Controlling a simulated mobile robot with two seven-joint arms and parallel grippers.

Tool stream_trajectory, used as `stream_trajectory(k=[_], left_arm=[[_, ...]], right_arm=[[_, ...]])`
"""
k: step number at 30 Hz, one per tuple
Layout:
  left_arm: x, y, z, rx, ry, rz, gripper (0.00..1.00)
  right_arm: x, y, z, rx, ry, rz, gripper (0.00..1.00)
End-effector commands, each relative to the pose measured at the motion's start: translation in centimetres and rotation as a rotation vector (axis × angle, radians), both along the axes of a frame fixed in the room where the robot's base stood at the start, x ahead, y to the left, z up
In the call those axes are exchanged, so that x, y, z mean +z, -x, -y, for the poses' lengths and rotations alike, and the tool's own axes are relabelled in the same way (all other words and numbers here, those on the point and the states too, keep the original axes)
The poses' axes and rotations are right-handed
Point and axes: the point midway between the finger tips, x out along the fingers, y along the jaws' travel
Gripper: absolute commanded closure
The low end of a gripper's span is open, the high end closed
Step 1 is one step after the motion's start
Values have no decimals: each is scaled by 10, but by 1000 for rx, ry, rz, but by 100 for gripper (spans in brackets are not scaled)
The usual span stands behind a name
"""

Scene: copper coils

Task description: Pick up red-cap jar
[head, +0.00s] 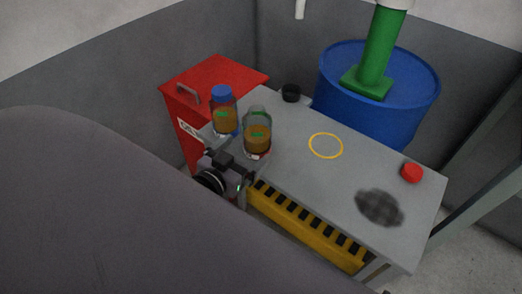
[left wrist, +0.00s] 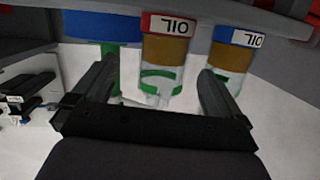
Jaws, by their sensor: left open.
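The jar with a red base band (left wrist: 168,24) stands in the middle of the left wrist view, which is upside down. It has an "OIL" label, amber contents, a green ring and a clear upper part. In the head view this jar (head: 257,138) stands upright near the table's left end; I see no red cap on its top. My left gripper (head: 238,168) is open at the near side of it. In the left wrist view the spread fingers (left wrist: 160,78) frame the jar, with no clear contact. My right gripper is not in view.
A blue-capped jar (head: 223,113) stands close beside the jar. A red round object (head: 412,172) and a yellow ring (head: 326,145) are on the grey table (head: 300,180).

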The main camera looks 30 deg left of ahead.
Motion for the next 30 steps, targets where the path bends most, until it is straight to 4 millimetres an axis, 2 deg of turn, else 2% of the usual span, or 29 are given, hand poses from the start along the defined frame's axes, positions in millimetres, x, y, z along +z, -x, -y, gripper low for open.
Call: stream_trajectory(k=[1,6,14,25,30], left_arm=[[-10,-6,-3,6,1,47,0],[2,-16,-10,21,24,163,0],[13,-23,-12,25,39,220,0],[15,-47,-13,24,40,219,0],[17,-66,-12,24,37,220,0]], right_arm=[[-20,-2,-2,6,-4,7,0],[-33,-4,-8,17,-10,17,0],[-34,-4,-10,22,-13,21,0],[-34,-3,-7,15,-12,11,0],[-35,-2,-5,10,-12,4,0]])
